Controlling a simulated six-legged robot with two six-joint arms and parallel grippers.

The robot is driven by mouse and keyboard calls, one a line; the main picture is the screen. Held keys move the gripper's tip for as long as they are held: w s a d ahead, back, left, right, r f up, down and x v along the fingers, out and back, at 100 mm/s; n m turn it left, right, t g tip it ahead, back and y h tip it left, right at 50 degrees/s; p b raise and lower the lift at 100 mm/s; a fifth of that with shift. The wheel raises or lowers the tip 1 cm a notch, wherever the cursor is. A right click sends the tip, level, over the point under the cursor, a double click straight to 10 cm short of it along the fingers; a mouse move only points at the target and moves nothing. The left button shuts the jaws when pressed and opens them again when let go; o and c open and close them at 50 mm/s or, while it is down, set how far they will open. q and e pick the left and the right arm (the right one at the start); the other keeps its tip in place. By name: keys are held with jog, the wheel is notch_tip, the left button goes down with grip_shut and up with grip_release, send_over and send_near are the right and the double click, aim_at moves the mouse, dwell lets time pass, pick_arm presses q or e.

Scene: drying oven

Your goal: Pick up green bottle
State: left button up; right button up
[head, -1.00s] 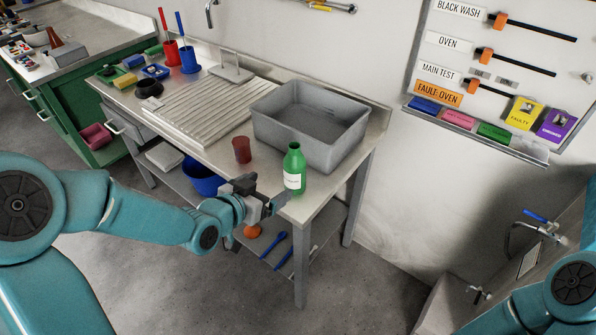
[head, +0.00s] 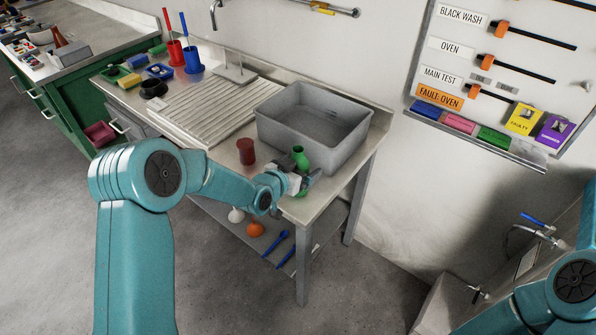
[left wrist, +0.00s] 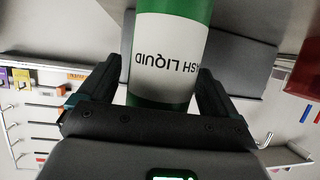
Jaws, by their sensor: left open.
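The green bottle (head: 300,157) stands at the front corner of the metal table (head: 330,190), in front of the grey basin. My left gripper (head: 308,182) is at the bottle and hides most of its lower part in the head view. In the left wrist view the bottle (left wrist: 172,95), with a white label reading "...SH LIQUID", is between the two dark fingers of my left gripper (left wrist: 165,85). The fingers are open, one on each side of it. My right gripper is out of view; only part of my right arm shows at the lower right.
A grey basin (head: 312,125) stands right behind the bottle. A dark red cup (head: 246,151) is to its left, close to my left arm. A ribbed drainboard (head: 205,108) lies farther left. Flasks and blue tools (head: 277,243) are on the lower shelf.

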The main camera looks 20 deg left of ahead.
pick_arm(q)
jog(key=shift+w+d+f, duration=0.1)
jog(key=shift+w+f, duration=0.15)
jog(key=shift+w, duration=0.2)
jog(key=shift+c, duration=0.2)
jog(key=c, duration=1.2)
jog(key=shift+r, duration=0.15)
